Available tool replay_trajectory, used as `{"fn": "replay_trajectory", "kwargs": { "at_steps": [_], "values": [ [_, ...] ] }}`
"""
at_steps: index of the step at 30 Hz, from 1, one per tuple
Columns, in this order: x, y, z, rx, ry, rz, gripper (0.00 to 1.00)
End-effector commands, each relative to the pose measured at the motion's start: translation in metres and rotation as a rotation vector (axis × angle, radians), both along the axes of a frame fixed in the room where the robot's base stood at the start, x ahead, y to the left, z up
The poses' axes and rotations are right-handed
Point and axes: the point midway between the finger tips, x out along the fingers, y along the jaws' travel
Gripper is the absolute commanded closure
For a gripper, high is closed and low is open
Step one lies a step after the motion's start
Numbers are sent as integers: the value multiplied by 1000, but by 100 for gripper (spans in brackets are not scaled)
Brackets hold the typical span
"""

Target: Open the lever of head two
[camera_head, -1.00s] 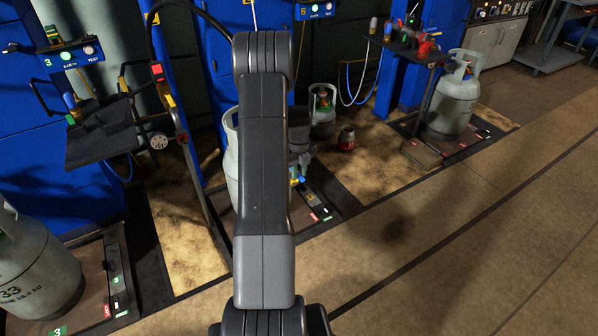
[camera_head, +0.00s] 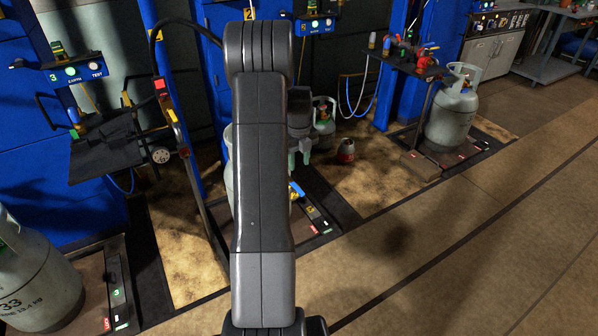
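My gripper (camera_head: 300,159) points down just right of my arm, at station two. Two pale finger tips show with a gap between them, and nothing is seen in them. My arm covers part of the gripper. A small blue and yellow part (camera_head: 297,190), which may belong to head two, shows below the fingers, apart from them in the picture. My arm hides the rest of it, so the lever's position cannot be told. The grey cylinder of station two (camera_head: 229,170) is mostly hidden behind my arm.
Station three's shelf (camera_head: 105,148) and a grey cylinder (camera_head: 35,275) stand at left. Another large cylinder (camera_head: 451,112) stands at right. The front floor is clear.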

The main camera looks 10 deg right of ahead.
Motion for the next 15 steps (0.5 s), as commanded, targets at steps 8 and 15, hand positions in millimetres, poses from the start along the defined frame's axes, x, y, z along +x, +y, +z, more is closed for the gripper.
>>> {"fn": "replay_trajectory", "kwargs": {
  "at_steps": [8, 15],
  "values": [
    [0, 0, 25, 0, 0, 0, 62],
    [0, 0, 25, 0, 1, 0, 62]
  ]
}}
